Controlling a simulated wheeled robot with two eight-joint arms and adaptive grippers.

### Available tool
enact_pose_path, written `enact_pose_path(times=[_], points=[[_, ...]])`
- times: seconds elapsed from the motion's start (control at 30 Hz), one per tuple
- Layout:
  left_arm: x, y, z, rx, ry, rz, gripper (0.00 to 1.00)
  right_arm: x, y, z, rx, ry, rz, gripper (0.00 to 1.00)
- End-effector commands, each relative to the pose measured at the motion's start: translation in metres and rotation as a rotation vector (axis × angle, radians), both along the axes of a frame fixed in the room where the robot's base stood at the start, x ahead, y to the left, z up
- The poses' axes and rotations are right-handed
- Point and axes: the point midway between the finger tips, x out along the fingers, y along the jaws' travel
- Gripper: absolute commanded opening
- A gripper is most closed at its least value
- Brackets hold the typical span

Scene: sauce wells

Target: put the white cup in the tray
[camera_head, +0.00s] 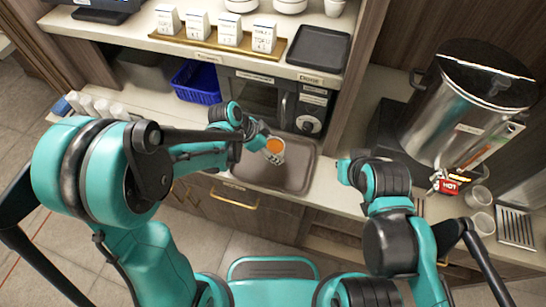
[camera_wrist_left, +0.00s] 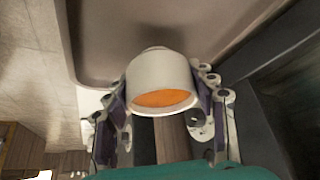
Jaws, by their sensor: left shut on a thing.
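A white cup (camera_head: 274,150) with an orange inside shows near the middle of the head view. My left gripper (camera_head: 262,141) is shut on it. In the left wrist view, the cup (camera_wrist_left: 158,78) sits between the two fingers, with its orange side facing the camera. The brown-grey tray (camera_head: 298,180) lies on the counter under and around the cup in the head view. I cannot tell whether the cup touches the tray floor. The end of my right arm is right of the tray, and its fingers do not show.
A black microwave (camera_head: 262,98) and a blue basket (camera_head: 196,82) stand behind the tray. A steel dispenser (camera_head: 462,115) stands on the right, with clear cups (camera_head: 480,196) near it. White cups (camera_head: 102,107) are at the left end. A shelf (camera_head: 170,48) overhangs the back.

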Motion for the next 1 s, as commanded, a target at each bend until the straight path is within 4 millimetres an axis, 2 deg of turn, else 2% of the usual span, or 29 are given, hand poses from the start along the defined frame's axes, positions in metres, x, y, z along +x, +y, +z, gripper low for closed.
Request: enact_pose_path(times=[0.13, 0.37, 0.73, 0.77, 0.8, 0.83, 1.0], points=[[0.001, 0.003, -0.009, 0.000, 0.000, 0.000, 0.15, 0.000, 0.000, -0.004, 0.000, 0.000, 0.000, 0.00], [0.001, 0.003, -0.042, -0.001, 0.000, 0.000, 0.15, 0.000, 0.000, -0.017, 0.000, 0.000, 0.000, 0.00], [0.001, 0.002, -0.045, 0.000, 0.000, 0.001, 0.15, 0.000, 0.000, -0.020, 0.000, 0.000, 0.000, 0.00], [0.001, 0.003, -0.045, 0.000, 0.000, 0.000, 0.61, 0.000, 0.000, -0.019, 0.000, 0.000, 0.000, 0.00], [0.001, 0.003, -0.044, 0.000, 0.000, 0.001, 0.72, 0.000, 0.000, -0.018, 0.000, 0.000, 0.000, 0.00], [0.001, 0.002, -0.044, 0.000, 0.000, 0.001, 0.77, 0.000, 0.000, -0.018, 0.000, 0.000, 0.000, 0.00], [0.001, 0.003, -0.044, 0.000, 0.000, 0.001, 0.77, 0.000, 0.000, -0.018, 0.000, 0.000, 0.000, 0.00]])
